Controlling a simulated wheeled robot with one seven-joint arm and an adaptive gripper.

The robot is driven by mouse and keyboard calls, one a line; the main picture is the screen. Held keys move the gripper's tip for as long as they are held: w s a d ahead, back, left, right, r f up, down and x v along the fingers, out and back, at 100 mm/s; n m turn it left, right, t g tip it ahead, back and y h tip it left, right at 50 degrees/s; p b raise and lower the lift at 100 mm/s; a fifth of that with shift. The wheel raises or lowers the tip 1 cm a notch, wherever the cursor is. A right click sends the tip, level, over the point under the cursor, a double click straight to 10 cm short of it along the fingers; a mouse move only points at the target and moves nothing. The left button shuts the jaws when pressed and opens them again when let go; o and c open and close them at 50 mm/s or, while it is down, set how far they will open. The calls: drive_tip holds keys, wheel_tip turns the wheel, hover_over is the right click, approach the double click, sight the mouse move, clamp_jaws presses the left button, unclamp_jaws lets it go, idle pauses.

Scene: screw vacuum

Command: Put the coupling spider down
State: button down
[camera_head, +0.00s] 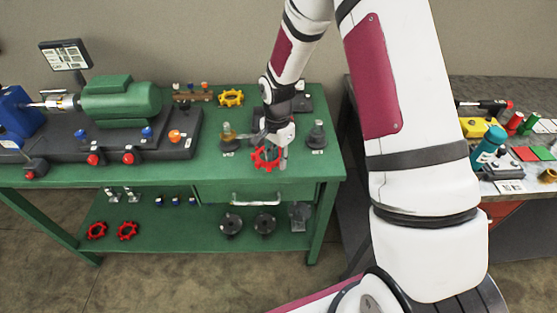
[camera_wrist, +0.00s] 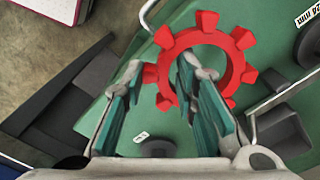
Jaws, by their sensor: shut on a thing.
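A red coupling spider (camera_head: 265,160), a toothed ring, hangs at my gripper (camera_head: 279,154) above the front part of the green bench (camera_head: 205,172). In the wrist view the spider (camera_wrist: 238,60) is ahead of my gripper (camera_wrist: 160,75). One finger shows inside the ring and the other outside its left side, so my gripper is shut on the ring wall. Green surface shows below it, with a gap I cannot measure. A yellow spider (camera_head: 230,98) lies at the back of the bench. Two more red spiders (camera_head: 97,230) lie on the lower shelf.
A green motor (camera_head: 122,100) on a dark base fills the bench's left side. Small labelled stands (camera_head: 317,136) flank my gripper. A drawer handle (camera_head: 256,199) juts from the front. Dark hubs (camera_head: 231,225) sit on the shelf. A cluttered second table (camera_head: 510,187) stands right.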

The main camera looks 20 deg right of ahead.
drive_tip(key=shift+w+d+f, duration=0.1)
drive_tip(key=shift+w+d, duration=0.15)
drive_tip(key=shift+w, duration=0.3)
drive_tip(key=shift+w+d, duration=0.25)
drive_tip(key=shift+w, duration=0.25)
drive_tip(key=shift+w+d+f, duration=0.1)
drive_tip(key=shift+f, duration=1.65)
drive_tip(key=shift+f, duration=0.1)
drive_tip(key=c, duration=1.3)
unclamp_jaws()
